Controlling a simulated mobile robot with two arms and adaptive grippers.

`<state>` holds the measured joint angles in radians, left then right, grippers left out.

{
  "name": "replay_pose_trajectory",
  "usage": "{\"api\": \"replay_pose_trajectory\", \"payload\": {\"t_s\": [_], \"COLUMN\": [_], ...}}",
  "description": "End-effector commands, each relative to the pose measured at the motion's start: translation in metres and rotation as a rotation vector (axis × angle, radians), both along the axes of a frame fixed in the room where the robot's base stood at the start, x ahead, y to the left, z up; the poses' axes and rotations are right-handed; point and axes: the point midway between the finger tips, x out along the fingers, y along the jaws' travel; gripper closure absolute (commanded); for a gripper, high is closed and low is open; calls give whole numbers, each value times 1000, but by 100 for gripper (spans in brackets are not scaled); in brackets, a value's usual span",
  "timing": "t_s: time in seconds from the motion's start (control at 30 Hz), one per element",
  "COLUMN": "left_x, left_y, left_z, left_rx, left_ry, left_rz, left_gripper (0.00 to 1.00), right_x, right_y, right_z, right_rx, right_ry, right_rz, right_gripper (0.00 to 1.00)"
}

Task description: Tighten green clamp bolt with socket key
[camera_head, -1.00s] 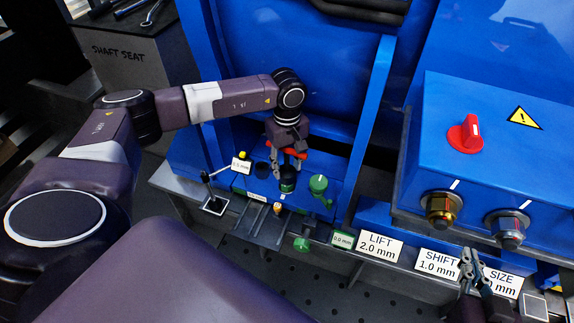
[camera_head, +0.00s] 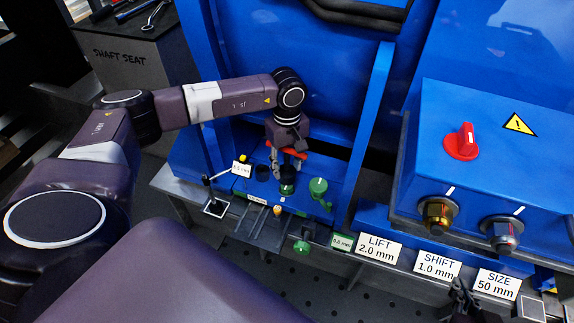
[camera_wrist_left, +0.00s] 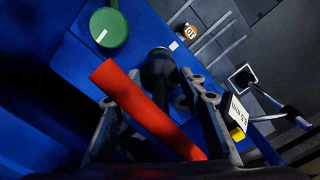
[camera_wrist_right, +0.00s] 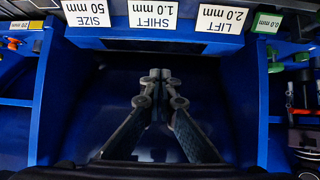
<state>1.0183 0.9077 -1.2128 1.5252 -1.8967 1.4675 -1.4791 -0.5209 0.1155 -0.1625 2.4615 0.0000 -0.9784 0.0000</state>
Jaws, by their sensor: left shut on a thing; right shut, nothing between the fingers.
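My left gripper (camera_head: 287,164) is shut on the socket key, whose red bar (camera_head: 287,152) lies across the fingers. In the left wrist view the red bar (camera_wrist_left: 140,105) slants between the fingers (camera_wrist_left: 160,98), with the key's dark shaft (camera_wrist_left: 158,70) beyond. The key points down at a dark, green-banded fitting (camera_head: 287,187) on the blue fixture; the socket's contact with it is hidden. A larger green knob (camera_head: 318,187) stands just right of it and shows in the left wrist view (camera_wrist_left: 109,28). My right gripper (camera_head: 462,290) is shut and empty (camera_wrist_right: 154,76).
The LIFT (camera_head: 380,248), SHIFT (camera_head: 437,264) and SIZE (camera_head: 496,285) labels line the front edge. A blue box (camera_head: 480,140) with a red knob (camera_head: 462,142) stands at right. A small stand (camera_head: 214,207) and metal rails (camera_head: 258,228) are left of and below the key.

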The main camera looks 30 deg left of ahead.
Motion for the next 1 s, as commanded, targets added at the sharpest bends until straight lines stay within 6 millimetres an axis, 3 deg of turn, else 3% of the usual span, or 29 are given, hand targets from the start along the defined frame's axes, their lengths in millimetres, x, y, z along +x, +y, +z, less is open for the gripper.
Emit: {"api": "replay_pose_trajectory", "payload": {"t_s": [1.0], "left_x": [1], "left_y": [0], "left_z": [16], "left_rx": [0], "left_ry": [-2], "left_rz": [0], "left_gripper": [100], "right_x": [-48], "right_y": [-15], "right_z": [-38], "right_rx": [-51], "right_ry": [245], "right_rz": [-16], "right_gripper": [100]}}
